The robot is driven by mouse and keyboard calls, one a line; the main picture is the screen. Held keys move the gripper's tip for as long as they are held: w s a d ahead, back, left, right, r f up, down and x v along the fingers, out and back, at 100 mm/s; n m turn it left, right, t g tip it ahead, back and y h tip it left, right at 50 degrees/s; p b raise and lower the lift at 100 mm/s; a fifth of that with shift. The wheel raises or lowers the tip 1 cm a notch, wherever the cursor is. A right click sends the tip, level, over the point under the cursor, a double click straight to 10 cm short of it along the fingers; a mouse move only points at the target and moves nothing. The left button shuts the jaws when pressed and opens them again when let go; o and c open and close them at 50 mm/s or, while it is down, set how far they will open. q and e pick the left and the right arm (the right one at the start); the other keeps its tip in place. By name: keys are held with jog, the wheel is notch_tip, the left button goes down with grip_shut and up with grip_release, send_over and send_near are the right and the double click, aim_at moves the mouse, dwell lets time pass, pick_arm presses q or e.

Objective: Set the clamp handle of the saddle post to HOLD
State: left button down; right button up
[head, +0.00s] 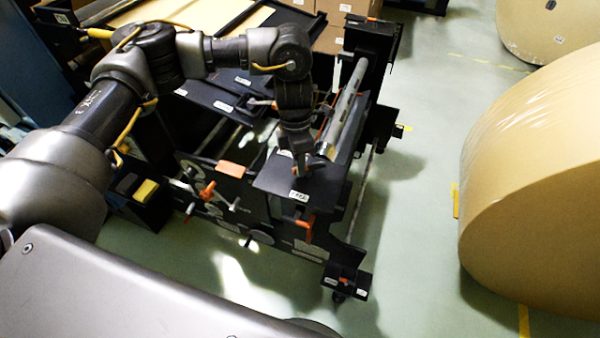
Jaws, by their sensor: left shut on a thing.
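My left gripper (302,170) reaches down from above onto the dark top plate (275,180) at the near end of the black stand. It is shut on a small part there, apparently the clamp handle, which the fingers mostly hide. A white label (299,196) lies on the plate's near edge; its lettering is too small to read. An orange handle (307,226) hangs below that edge, apart from the gripper. A silver bar (346,104) runs from beside the gripper towards the tall black post (370,52) at the far end. My right gripper is not in view.
Cartons (340,12) stand at the back. Green floor (430,190) lies clear between stand and rolls.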

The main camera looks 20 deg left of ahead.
pick_arm(q)
jog(key=m, duration=0.1)
jog(key=w+m+b, duration=0.1)
jog(key=m, duration=0.1)
jog(key=shift+m+y+b, duration=0.3)
jog(key=shift+w+m+y+b, duration=0.15)
jog(key=shift+w+m+b, duration=0.1)
jog(key=shift+m, duration=0.7)
jog(key=shift+w+m+y+b, duration=0.1)
jog(key=shift+m+y+b, duration=0.1)
jog(key=shift+m, duration=0.75)
jog(key=c, duration=1.3)
grip_release()
jog(key=shift+c, duration=0.2)
jog(key=shift+r, duration=0.15)
notch_tip(320, 180, up, 10)
jog(key=w+b, duration=0.1)
jog(key=w, duration=0.1)
jog(key=shift+d+r, duration=0.15)
jog(key=shift+r, duration=0.05)
jog(key=shift+w, duration=0.1)
